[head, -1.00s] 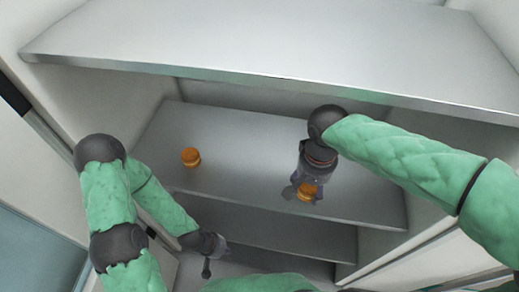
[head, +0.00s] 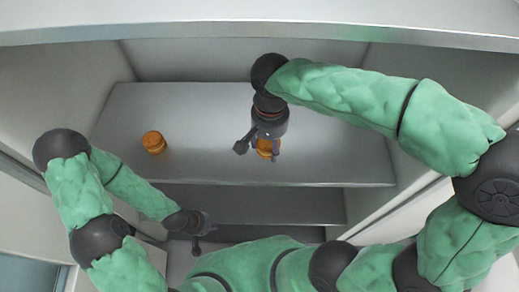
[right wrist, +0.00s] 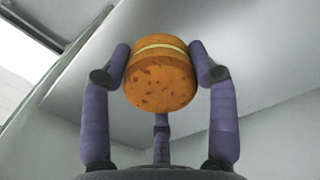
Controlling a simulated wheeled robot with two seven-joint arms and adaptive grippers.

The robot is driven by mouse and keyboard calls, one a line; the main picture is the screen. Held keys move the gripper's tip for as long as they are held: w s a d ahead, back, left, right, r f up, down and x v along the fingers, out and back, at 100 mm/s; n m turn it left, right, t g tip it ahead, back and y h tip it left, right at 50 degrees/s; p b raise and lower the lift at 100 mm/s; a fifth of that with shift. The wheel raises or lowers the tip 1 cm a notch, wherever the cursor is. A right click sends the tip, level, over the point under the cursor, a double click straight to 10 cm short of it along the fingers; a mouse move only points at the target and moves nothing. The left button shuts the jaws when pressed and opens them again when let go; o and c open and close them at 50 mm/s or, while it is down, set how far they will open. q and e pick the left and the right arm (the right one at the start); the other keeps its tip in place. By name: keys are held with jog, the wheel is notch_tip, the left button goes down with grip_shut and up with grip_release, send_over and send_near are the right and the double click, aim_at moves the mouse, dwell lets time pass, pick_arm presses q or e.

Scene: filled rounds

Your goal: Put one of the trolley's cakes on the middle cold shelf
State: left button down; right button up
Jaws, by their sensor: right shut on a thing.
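A round orange-brown cake with a pale filling band (right wrist: 160,72) is held between the fingers of my right gripper (right wrist: 160,70), which is shut on it. In the head view this cake (head: 267,150) is partly hidden by my right gripper (head: 262,148), over the front right part of the middle cold shelf (head: 210,110). I cannot tell whether it touches the shelf. Another orange cake (head: 154,142) stands upright on the left of the same shelf. My left gripper (head: 204,234) is empty, low and in front of the shelves, with its fingers apart. I do not see the trolley.
An upper shelf (head: 220,30) spans the top of the head view, above my right arm. A lower shelf (head: 260,205) lies beneath the middle one. Side walls (head: 60,95) close the cabinet. The middle shelf is bare between the two cakes and at the right.

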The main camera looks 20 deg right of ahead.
aim_at(261, 143)
jog(key=w+f, duration=0.1)
jog(key=f, duration=0.1)
jog(key=w+a+f+b, duration=0.1)
jog(key=w, duration=0.1)
jog(key=shift+f, duration=0.35)
jog(key=shift+w+a+f+b, duration=0.15)
jog(key=shift+f+b, duration=0.3)
jog(key=shift+f, duration=0.45)
jog(key=shift+w+d+f+b, duration=0.1)
jog(key=shift+f+b, duration=0.35)
jog(key=shift+f, duration=0.45)
jog(key=shift+f, duration=0.15)
jog(key=o, duration=0.8)
jog(key=shift+r+p, duration=1.65)
jog(key=shift+r, duration=2.25)
